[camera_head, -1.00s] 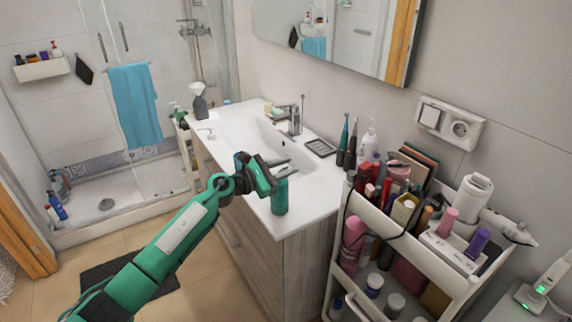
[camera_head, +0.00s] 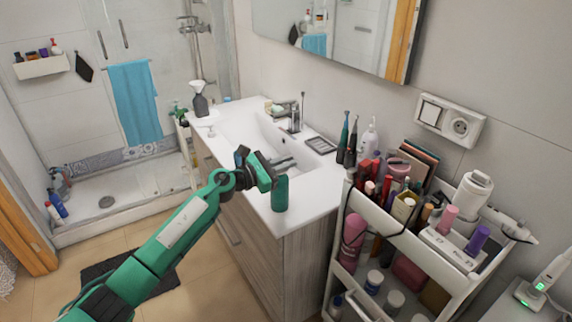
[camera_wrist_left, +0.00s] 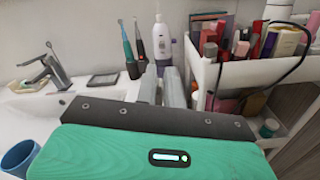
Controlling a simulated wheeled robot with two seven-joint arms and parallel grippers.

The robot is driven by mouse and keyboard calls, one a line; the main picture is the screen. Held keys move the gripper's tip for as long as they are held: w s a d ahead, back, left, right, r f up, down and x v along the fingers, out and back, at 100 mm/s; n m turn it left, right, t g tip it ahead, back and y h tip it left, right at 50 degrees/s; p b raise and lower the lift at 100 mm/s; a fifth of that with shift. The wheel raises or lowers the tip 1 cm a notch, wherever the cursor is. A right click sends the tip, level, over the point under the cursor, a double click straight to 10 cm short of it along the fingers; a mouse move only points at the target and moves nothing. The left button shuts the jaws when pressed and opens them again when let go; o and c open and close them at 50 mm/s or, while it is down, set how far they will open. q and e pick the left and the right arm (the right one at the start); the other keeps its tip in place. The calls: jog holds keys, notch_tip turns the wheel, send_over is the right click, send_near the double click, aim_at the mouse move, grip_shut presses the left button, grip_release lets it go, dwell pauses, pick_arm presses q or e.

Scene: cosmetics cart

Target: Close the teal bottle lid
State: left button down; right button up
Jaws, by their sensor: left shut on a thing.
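The teal bottle (camera_head: 280,195) stands upright at the front corner of the white sink counter in the head view. In the left wrist view the grey fingers (camera_wrist_left: 163,88) are close together beyond my green gripper housing. My right gripper is not in view.
The white counter (camera_head: 315,205) holds a basin, a tap (camera_head: 293,122), a dark soap dish (camera_head: 320,146) and toothbrushes (camera_head: 343,135). A white cart (camera_head: 345,225) crowded with cosmetics stands close to the right of the bottle. Free floor lies left of the cabinet.

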pick_arm(q)
jog(key=n, duration=0.2)
jog(key=w+a+n, duration=0.1)
jog(key=n, duration=0.1)
jog(key=shift+w+r, duration=0.2)
jog(key=shift+w+a+n, duration=0.15)
jog(key=shift+w+n, duration=0.05)
jog(key=shift+n, duration=0.7)
jog(key=c, duration=1.6)
grip_release()
jog(key=shift+c, duration=0.2)
jog(key=shift+a, duration=0.1)
